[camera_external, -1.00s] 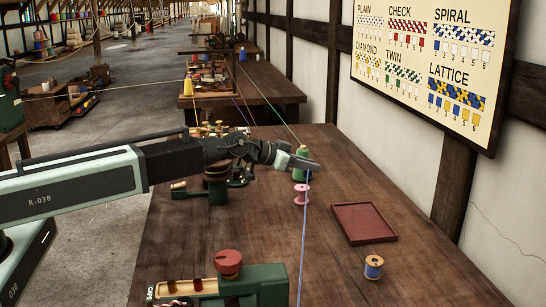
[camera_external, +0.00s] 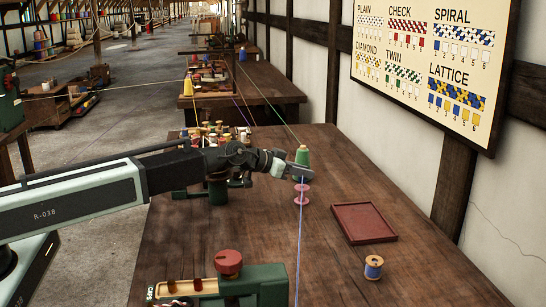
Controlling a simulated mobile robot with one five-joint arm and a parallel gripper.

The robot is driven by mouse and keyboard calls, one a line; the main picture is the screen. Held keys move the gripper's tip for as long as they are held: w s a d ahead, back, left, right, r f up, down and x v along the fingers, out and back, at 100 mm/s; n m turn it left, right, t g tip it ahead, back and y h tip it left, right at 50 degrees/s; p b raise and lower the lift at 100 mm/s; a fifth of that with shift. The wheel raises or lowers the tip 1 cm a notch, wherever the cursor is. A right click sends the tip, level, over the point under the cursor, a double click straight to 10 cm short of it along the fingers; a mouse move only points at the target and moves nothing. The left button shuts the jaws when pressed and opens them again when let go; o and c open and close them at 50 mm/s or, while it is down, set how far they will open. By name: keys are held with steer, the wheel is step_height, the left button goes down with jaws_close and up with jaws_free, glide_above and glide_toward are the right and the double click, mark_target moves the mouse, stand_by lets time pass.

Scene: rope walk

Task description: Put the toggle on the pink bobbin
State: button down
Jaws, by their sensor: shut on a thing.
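The pink bobbin (camera_external: 301,198) stands on the wooden bench, in front of the green bobbin (camera_external: 302,154). My gripper (camera_external: 303,175) is just above the pink bobbin in the picture and partly in front of the green one. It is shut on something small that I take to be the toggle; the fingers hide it. A blue cord (camera_external: 299,245) runs from around my gripper, across the pink bobbin, down to the bottom of the picture. Whether the gripper touches the pink bobbin cannot be told.
A green device with a red knob (camera_external: 228,261) sits at the front left. Several small spools (camera_external: 217,130) stand behind my arm. The bench's right side is mostly clear.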

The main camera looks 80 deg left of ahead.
step_height(320, 180, down, 2)
steer(key=shift+b, duration=0.35)
steer(key=shift+r, duration=0.25)
steer(key=shift+f, duration=0.2)
steer(key=c, duration=1.2)
jaws_free()
steer(key=shift+r, duration=0.1)
steer(key=shift+c, duration=0.2)
steer(key=shift+r, duration=0.1)
steer(key=p+v, duration=0.5)
steer(key=v, duration=0.7)
steer(key=shift+r, duration=0.1)
